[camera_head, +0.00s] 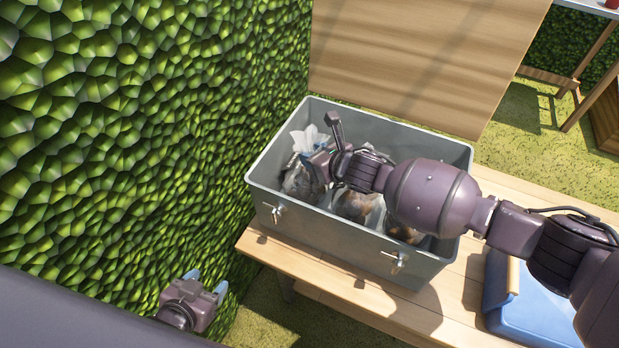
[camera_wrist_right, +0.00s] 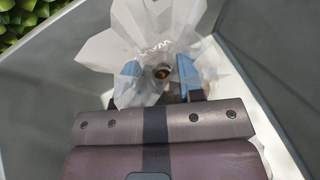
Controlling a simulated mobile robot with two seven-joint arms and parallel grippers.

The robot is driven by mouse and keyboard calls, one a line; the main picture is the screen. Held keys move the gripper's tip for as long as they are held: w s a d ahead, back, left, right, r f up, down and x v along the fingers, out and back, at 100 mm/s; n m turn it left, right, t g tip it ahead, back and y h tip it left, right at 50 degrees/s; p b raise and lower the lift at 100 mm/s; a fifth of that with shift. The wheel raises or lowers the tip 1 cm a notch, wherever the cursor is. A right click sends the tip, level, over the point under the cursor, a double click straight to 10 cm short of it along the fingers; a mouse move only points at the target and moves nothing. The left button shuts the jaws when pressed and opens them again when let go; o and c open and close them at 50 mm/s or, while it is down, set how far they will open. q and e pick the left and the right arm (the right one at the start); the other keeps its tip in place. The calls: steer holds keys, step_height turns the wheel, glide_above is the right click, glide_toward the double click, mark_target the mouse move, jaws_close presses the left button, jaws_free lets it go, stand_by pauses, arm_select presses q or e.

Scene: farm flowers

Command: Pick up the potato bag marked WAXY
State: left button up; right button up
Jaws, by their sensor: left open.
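A clear bag with a flared white plastic top (camera_head: 305,140) stands at the left end of the grey metal crate (camera_head: 335,232). My left gripper (camera_head: 207,282) is open and empty, low in front of the green hedge, away from the crate.
More bags of potatoes, one in the middle (camera_head: 355,205) and one to the right (camera_head: 402,232), sit in the crate partly under my right arm. The crate stands on a wooden bench (camera_head: 465,290). A blue container (camera_head: 525,315) stands at the right. The hedge (camera_head: 130,130) borders the left.

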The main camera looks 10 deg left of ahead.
jaws_close()
steer(key=shift+r, duration=0.15)
